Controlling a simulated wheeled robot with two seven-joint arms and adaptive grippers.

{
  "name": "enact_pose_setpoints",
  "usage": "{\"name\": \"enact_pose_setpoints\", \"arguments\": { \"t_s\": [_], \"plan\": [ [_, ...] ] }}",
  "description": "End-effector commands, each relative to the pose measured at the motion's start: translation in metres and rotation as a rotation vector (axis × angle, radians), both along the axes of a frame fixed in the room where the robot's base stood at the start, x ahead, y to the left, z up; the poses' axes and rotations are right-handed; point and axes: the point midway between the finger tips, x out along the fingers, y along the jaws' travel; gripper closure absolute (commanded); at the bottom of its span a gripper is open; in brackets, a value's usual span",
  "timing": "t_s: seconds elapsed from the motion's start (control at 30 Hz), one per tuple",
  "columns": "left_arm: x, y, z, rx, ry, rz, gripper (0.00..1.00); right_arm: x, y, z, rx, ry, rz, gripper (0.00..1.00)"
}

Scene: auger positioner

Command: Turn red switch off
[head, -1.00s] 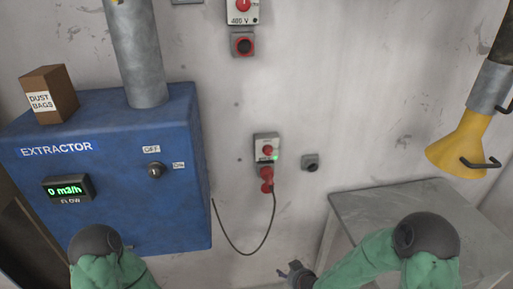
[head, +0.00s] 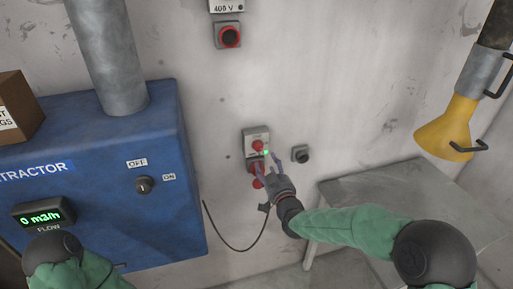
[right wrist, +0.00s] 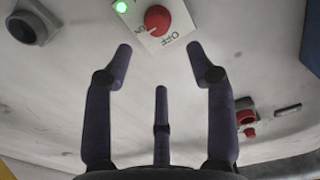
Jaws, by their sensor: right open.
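The red switch (head: 257,146) is a round red knob on a small grey wall box, with a lit green lamp beside it. In the right wrist view the red knob (right wrist: 157,19) is at the top, on a white plate with OFF and ON labels and the lit green lamp (right wrist: 121,6). My right gripper (head: 265,160) is in front of the box's lower part, partly covering the red plug below. In the wrist view its fingers (right wrist: 163,50) are apart and empty, with the knob beyond the tips. My left gripper is out of view.
A blue extractor (head: 160,225) with its own dial (head: 144,185) stands left. A grey socket (head: 300,154) is just right of the box. A black cable (head: 235,245) hangs below. A grey table (head: 365,190) and yellow nozzle (head: 447,130) are at right.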

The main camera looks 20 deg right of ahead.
Motion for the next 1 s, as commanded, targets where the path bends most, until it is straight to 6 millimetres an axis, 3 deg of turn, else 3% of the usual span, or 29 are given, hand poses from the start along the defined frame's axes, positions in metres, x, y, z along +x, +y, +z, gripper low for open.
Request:
{"name": "enact_pose_setpoints", "arguments": {
  "t_s": [0.6, 1.0],
  "plan": [
    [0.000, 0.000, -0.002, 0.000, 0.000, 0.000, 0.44, 0.085, 0.003, -0.001, 0.000, 0.002, 0.001, 0.44],
    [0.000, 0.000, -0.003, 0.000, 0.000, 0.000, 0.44, 0.100, 0.004, -0.001, 0.001, 0.003, 0.001, 0.44]
  ]
}}
